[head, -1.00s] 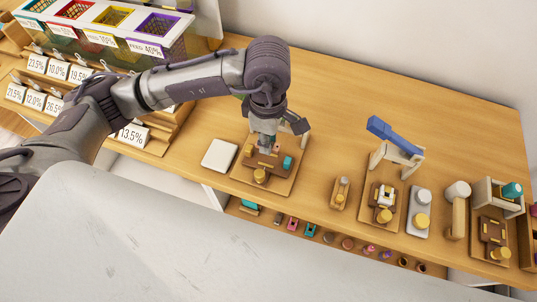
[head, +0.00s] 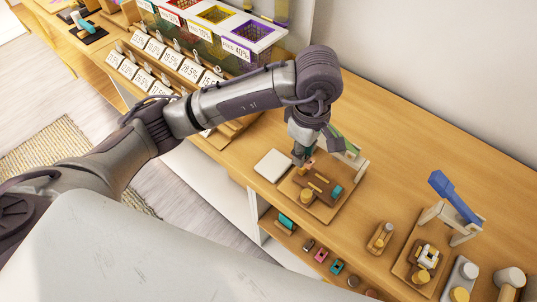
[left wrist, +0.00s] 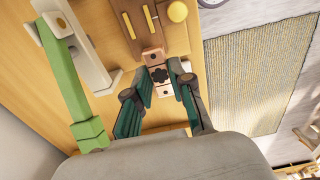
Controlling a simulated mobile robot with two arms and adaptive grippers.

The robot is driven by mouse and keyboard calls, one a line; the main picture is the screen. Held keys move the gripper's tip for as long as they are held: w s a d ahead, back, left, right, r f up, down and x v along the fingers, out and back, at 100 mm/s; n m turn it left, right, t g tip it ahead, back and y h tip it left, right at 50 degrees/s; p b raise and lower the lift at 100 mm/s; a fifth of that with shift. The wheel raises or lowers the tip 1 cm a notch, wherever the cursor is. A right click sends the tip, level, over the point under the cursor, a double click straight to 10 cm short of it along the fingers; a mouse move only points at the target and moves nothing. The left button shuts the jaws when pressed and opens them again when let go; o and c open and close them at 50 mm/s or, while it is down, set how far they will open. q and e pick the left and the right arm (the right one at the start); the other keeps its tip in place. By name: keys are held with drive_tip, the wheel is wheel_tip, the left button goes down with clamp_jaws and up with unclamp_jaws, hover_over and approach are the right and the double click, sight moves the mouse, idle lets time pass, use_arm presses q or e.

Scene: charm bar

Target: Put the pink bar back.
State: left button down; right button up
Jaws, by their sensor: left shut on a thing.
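The pink bar (left wrist: 158,76), a short salmon-pink piece with a dark clover-shaped mark, is between the fingers of my left gripper (left wrist: 161,70). The gripper is shut on it. In the head view, my left gripper (head: 299,158) is at the back left of a wooden board, beside a brown block (head: 318,189). In the left wrist view, the bar's far end lies close to the brown block (left wrist: 150,18) with yellow bars; I cannot tell if they touch. The gripper partly hides the bar in the head view. My right gripper is not in view.
A green lever (left wrist: 62,75) on a pale stand rises close beside the gripper. A white pad (head: 272,165) lies left of the board. A blue-lever press (head: 453,197) stands to the right. Small coloured pieces, including a pink one (head: 321,256), line the lower shelf.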

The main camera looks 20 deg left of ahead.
use_arm(q)
drive_tip(key=p, duration=0.2)
hover_over(274, 164)
wheel_tip(274, 164, down, 4)
drive_tip(key=shift+f, duration=0.1)
wheel_tip(274, 164, down, 4)
drive_tip(key=shift+r+p, duration=0.1)
drive_tip(key=shift+p, duration=0.6)
drive_tip(key=shift+f, duration=0.2)
drive_tip(key=shift+f, duration=0.1)
drive_tip(key=shift+f+b, duration=0.1)
drive_tip(key=shift+b, duration=0.2)
drive_tip(key=c, duration=1)
unclamp_jaws()
drive_tip(key=shift+r, duration=0.2)
